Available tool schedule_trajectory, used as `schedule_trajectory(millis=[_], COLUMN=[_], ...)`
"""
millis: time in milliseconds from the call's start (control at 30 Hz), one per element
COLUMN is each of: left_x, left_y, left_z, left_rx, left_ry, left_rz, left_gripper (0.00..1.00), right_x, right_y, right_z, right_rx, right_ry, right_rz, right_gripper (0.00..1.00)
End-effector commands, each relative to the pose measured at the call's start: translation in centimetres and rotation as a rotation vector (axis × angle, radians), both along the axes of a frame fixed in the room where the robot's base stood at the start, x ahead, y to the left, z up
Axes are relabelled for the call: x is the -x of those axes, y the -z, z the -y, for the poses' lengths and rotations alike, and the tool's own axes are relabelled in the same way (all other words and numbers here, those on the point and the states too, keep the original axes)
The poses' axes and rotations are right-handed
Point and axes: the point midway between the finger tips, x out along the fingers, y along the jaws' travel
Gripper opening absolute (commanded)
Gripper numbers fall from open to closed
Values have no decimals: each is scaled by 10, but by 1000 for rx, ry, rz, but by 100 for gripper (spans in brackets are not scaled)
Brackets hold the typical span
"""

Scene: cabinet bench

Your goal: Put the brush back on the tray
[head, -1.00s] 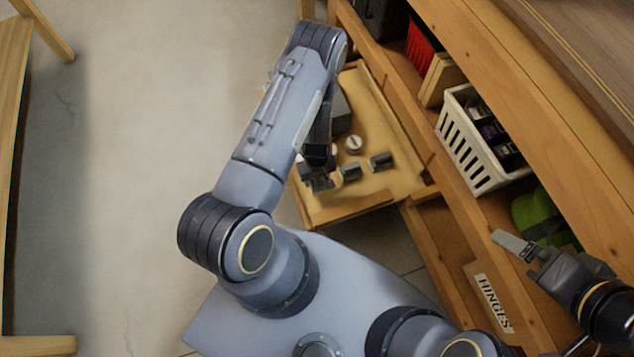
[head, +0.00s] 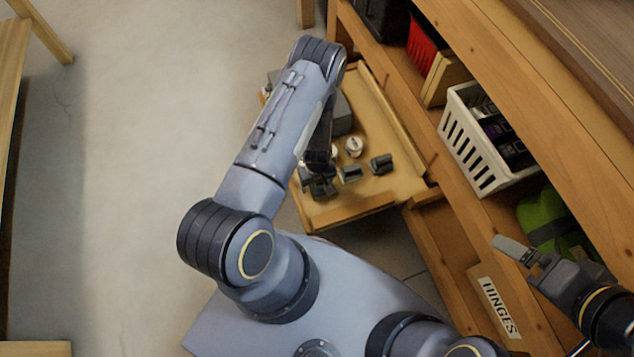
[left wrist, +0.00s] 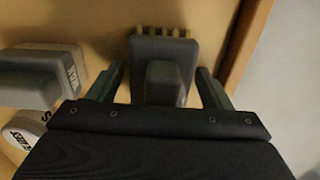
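The brush (left wrist: 163,55) is a dark grey block with pale bristles along its far edge, seen in the left wrist view. It lies on a light wooden surface near an edge. My left gripper (left wrist: 160,88) is open, with one finger on each side of the brush's raised middle part. In the head view my left gripper (head: 319,187) is low over the front of the pulled-out wooden drawer or tray (head: 345,211), and my arm hides part of it. My right gripper (head: 522,252) is at the lower right, in front of the cabinet; its opening is unclear.
In the drawer are a dark grey block (head: 381,163), a smaller one (head: 350,173) and a round white-topped item (head: 354,147). A white basket (head: 480,150), a green item (head: 545,220) and a HINGES label (head: 499,308) are on the cabinet. Floor at left is clear.

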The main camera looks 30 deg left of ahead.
Motion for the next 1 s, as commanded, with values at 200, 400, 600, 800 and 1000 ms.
schedule_trajectory(millis=[200,400,600,800,1000], left_x=[0,-1,-1,-1,-1], left_y=[0,-17,-61,-100,-120], left_z=[0,0,0,0,0], left_rx=[0,0,1,0,0], left_ry=[0,0,0,0,0], left_rz=[0,1,2,1,1], left_gripper=[72,72,72,72,72], right_x=[0,0,0,0,0], right_y=[0,-10,-27,-41,-46], right_z=[0,0,0,0,0], right_rx=[0,0,0,0,0], right_ry=[0,0,0,0,0], right_rz=[0,0,0,0,0], right_gripper=[100,100,100,100,100])
